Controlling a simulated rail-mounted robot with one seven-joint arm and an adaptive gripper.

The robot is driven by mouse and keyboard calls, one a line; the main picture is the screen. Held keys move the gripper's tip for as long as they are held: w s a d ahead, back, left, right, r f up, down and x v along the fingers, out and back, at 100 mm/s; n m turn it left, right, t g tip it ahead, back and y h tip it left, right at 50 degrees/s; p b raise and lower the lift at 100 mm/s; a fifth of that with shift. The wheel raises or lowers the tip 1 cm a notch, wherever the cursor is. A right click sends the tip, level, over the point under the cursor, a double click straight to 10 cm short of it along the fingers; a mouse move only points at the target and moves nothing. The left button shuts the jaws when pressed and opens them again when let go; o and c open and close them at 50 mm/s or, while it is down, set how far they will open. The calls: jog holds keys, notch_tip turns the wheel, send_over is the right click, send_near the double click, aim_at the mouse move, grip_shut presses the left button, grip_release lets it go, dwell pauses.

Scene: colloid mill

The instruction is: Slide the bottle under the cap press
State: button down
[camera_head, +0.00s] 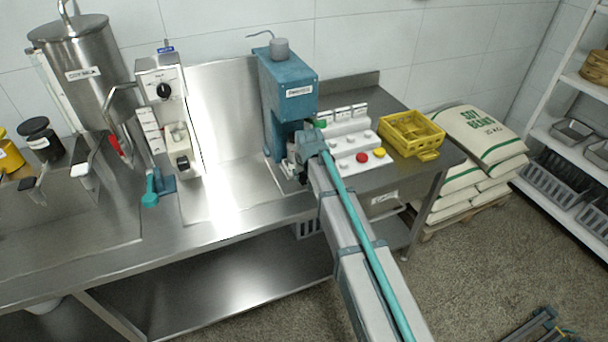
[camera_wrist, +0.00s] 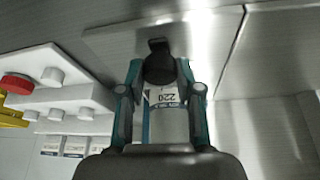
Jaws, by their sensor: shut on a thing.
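In the wrist view, a bottle (camera_wrist: 164,97) with a white label reading 220 stands between the two fingers of my gripper (camera_wrist: 160,78). The gripper is shut on it. A dark round piece (camera_wrist: 159,66) shows at the bottle's end; I cannot tell whether it is a cap or part of the press. The cap press (camera_head: 288,92) is the tall blue machine on the steel bench. In the head view my gripper (camera_head: 297,165) is low at the press's front, and my arm hides most of the bottle. I cannot tell whether the bottle is directly under the press head.
A white stepped rack (camera_head: 345,138) with buttons or caps stands right of my gripper, and a yellow basket (camera_head: 410,132) is farther right. The steel bench (camera_head: 235,190) is clear to the left, up to a dispenser (camera_head: 163,95). Stacked sacks (camera_head: 475,140) stand beyond the bench's right end.

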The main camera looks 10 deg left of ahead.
jog(key=c, duration=0.8)
grip_release()
jog(key=shift+w+d, duration=0.2)
jog(key=shift+d, duration=0.1)
jog(key=shift+o, duration=0.2)
jog(key=shift+s, duration=0.1)
jog(key=shift+r, duration=0.25)
jog(key=v, duration=1.1)
jog(key=shift+s+r, duration=0.2)
